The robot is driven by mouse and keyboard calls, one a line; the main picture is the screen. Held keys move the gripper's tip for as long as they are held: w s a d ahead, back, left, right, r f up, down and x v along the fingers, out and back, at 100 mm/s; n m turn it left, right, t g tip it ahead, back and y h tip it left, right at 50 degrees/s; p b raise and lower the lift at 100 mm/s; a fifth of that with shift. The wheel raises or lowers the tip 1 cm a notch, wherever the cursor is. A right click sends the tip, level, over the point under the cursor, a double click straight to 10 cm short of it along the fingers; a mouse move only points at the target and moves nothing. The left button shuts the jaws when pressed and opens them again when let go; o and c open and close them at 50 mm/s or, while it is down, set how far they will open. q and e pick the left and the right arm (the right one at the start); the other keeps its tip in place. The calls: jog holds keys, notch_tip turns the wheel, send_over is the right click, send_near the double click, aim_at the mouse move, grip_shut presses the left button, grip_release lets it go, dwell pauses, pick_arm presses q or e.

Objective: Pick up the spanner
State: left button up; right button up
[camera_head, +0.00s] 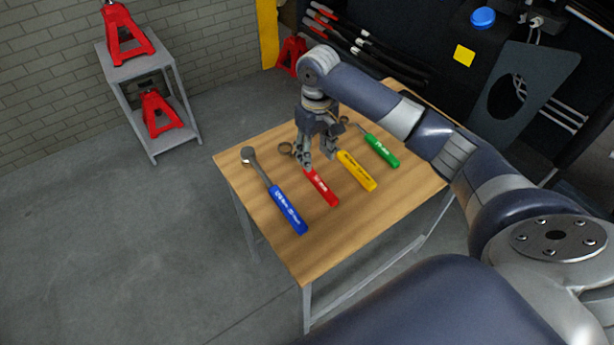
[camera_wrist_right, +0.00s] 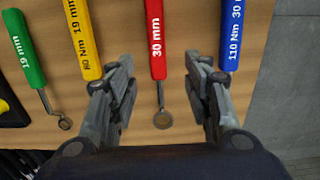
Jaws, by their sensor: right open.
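A spanner with a red handle (camera_head: 322,188) marked 30 mm lies on the wooden table. In the wrist view its red handle (camera_wrist_right: 156,38) is at the top middle, and its ring end (camera_wrist_right: 163,119) lies between my fingers. A spanner with a green handle (camera_head: 382,151) marked 19 mm lies further right; it shows at the left in the wrist view (camera_wrist_right: 25,48). My right gripper (camera_head: 319,162) is open and empty above the red spanner, its fingers (camera_wrist_right: 160,72) on either side of the shaft. In the head view it partly hides that shaft. My left gripper is not in view.
A yellow-handled tool (camera_head: 357,171) lies to the right of the red spanner, and a blue-handled one (camera_head: 289,210) to its left. The table's (camera_head: 345,232) front part is bare. Red jack stands (camera_head: 126,35) stand on a grey rack at the left. Dark machinery stands behind the table.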

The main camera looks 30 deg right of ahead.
send_over(318, 180)
jog(key=f, duration=0.4)
jog(key=shift+s+a+f, duration=0.1)
jog(key=shift+s+a, duration=0.05)
jog(key=shift+a, duration=0.05)
jog(key=shift+f+p, duration=0.3)
jog(key=f, duration=0.4)
jog(key=shift+d+f+p, duration=0.2)
jog(key=shift+p, duration=0.2)
jog(key=shift+f, duration=0.4)
jog(key=shift+c, duration=0.2)
pick_arm(q)
jog(key=shift+g, duration=0.3)
jog(key=s, duration=0.2)
jog(key=s+r, duration=0.1)
jog(key=s, duration=0.1)
jog(key=shift+s+r, duration=0.1)
jog(key=shift+s, duration=0.3)
pick_arm(e)
grip_shut()
